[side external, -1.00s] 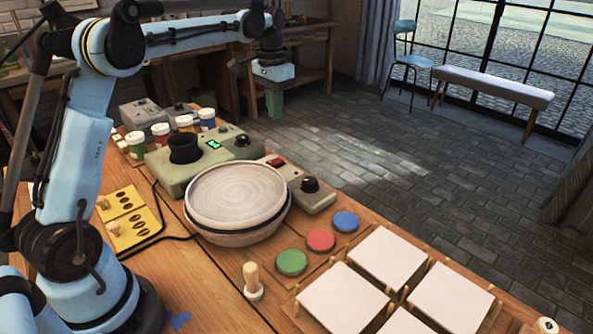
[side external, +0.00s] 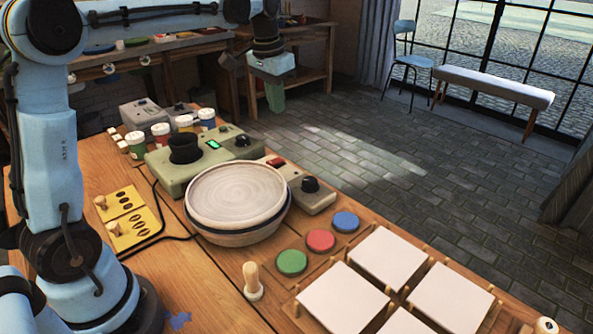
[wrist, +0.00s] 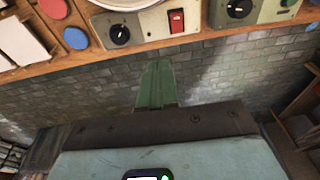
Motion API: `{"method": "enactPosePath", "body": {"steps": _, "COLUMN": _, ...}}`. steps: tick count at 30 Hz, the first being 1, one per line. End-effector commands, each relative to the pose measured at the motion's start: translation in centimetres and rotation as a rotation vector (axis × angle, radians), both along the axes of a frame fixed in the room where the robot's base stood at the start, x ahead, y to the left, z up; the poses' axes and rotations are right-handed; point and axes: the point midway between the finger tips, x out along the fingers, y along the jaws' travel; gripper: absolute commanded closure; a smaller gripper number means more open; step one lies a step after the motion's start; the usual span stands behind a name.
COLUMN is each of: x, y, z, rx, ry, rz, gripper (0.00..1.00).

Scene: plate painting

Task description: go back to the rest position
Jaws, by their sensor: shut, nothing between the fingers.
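My gripper (side external: 275,97) is up in the air beyond the table's far edge in the side external view, pointing down with the grey-green floor behind it. Its green fingers are together and empty. They also show in the wrist view (wrist: 156,86), shut, with the brick-patterned floor behind them and the table edge above. My arm reaches across the top left of the side external view.
The table holds a round wheel with a pale plate (side external: 237,193), control boxes (side external: 309,190), paint jars (side external: 187,124), yellow stamp cards (side external: 130,218), coloured pads (side external: 320,241), white tiles (side external: 388,256) and a wooden-handled stamp (side external: 252,282).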

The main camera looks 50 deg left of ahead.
Motion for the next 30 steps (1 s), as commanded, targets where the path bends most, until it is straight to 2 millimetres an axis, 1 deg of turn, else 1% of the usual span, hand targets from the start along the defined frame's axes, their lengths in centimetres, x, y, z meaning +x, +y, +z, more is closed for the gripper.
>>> {"method": "enactPosePath", "body": {"steps": 1, "x": -1.0, "y": -1.0, "z": 0.2, "rx": 0.004, "ry": -0.026, "rz": -0.002, "gripper": 1.00}}
{"method": "enactPosePath", "body": {"steps": 5, "x": -3.3, "y": -3.1, "z": 0.4, "rx": 0.011, "ry": -0.097, "rz": -0.003, "gripper": 1.00}}
{"method": "enactPosePath", "body": {"steps": 11, "x": -7.1, "y": -6.1, "z": -0.4, "rx": 0.012, "ry": -0.206, "rz": -0.003, "gripper": 1.00}}
{"method": "enactPosePath", "body": {"steps": 16, "x": -10.5, "y": -8.2, "z": -2.0, "rx": 0.004, "ry": -0.298, "rz": -0.006, "gripper": 1.00}}
{"method": "enactPosePath", "body": {"steps": 21, "x": -13.4, "y": -9.8, "z": -4.3, "rx": -0.012, "ry": -0.384, "rz": -0.007, "gripper": 1.00}}
{"method": "enactPosePath", "body": {"steps": 24, "x": -14.7, "y": -10.5, "z": -5.5, "rx": -0.022, "ry": -0.423, "rz": -0.008, "gripper": 1.00}}
{"method": "enactPosePath", "body": {"steps": 28, "x": -15.5, "y": -10.9, "z": -6.6, "rx": -0.030, "ry": -0.454, "rz": -0.008, "gripper": 1.00}}
{"method": "enactPosePath", "body": {"steps": 30, "x": -15.7, "y": -11.0, "z": -6.8, "rx": -0.032, "ry": -0.460, "rz": -0.008, "gripper": 0.89}}
